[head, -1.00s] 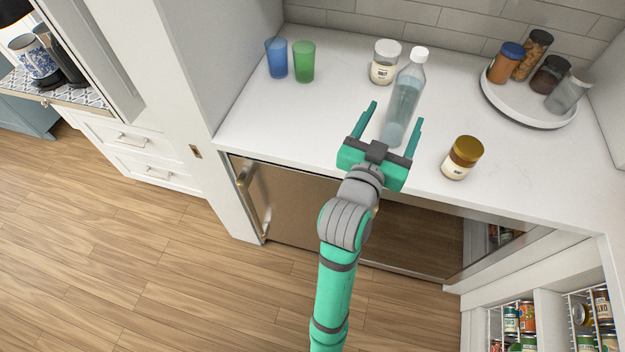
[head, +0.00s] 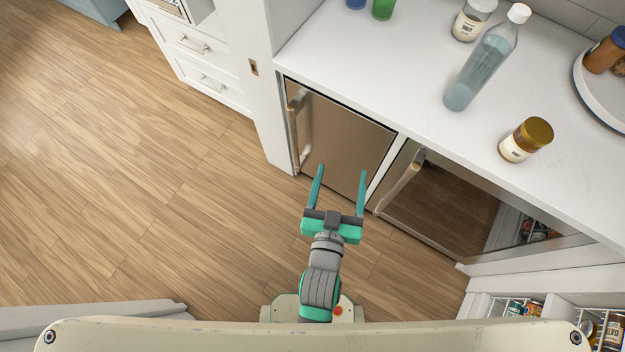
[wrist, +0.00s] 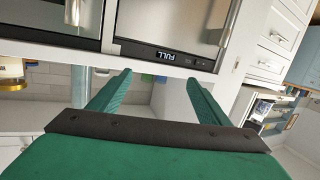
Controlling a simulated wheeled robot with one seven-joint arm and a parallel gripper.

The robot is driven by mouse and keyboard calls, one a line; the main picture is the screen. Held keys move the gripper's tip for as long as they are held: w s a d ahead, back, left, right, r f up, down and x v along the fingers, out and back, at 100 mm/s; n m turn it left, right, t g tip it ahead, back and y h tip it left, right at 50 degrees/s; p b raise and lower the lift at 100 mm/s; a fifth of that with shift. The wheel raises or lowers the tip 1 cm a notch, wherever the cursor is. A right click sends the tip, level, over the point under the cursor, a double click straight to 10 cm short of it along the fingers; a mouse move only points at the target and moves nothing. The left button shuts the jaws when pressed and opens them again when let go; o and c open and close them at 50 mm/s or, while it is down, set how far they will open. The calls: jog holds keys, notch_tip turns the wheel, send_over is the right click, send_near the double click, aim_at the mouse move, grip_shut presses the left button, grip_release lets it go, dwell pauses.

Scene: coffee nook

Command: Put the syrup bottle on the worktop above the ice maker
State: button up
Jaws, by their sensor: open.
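The syrup bottle (head: 484,67), clear with pale blue liquid and a white cap, stands on the white worktop (head: 375,65). My gripper (head: 340,170) is open and empty, in front of the appliances, well away from the bottle.
A gold-lidded jar (head: 526,140) stands right of the bottle, a white-lidded jar (head: 473,20) behind it. Blue and green cups (head: 383,8) are at the left, a round tray (head: 597,95) at the right. The glass-door appliance (head: 440,200) adjoins the ice maker. Floor at left is clear.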

jog(key=s+a+f+y, duration=0.1)
jog(key=s+a, duration=0.2)
jog(key=s, duration=0.5)
jog(key=s+a+f+n+y, duration=0.1)
jog(key=s+a+y, duration=0.1)
jog(key=s, duration=0.6)
jog(key=shift+s+a+f+n, duration=0.2)
jog(key=shift+s+a+n, duration=0.15)
jog(key=shift+a, duration=0.45)
